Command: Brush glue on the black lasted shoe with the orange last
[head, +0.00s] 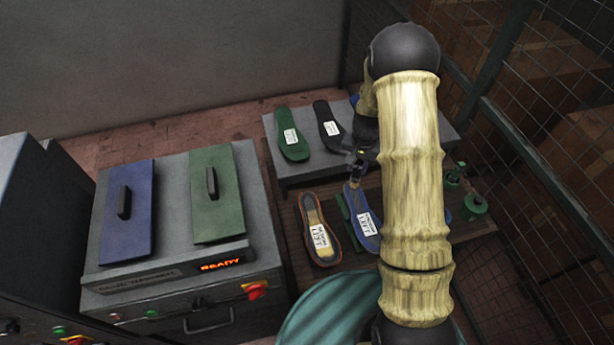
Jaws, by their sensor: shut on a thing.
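The black lasted shoe with the orange last (306,217) lies on the dark low table, sole side up, with an orange-brown edge, a tan middle and a white label reading LEFT. My gripper (358,161) is at the shelf's front edge, up and to the right of this shoe and apart from it. It is shut on what looks like a small brush (353,184), partly hidden by my arm. The brush's pale tip points down near the top of a blue-soled shoe (362,217).
A green sole (292,134) and a black sole (328,125) lie on the grey shelf behind. Green pots (474,206) stand right of my arm. A press with blue (128,212) and green (218,195) lids, showing READY, stands left. Wire mesh closes the right side.

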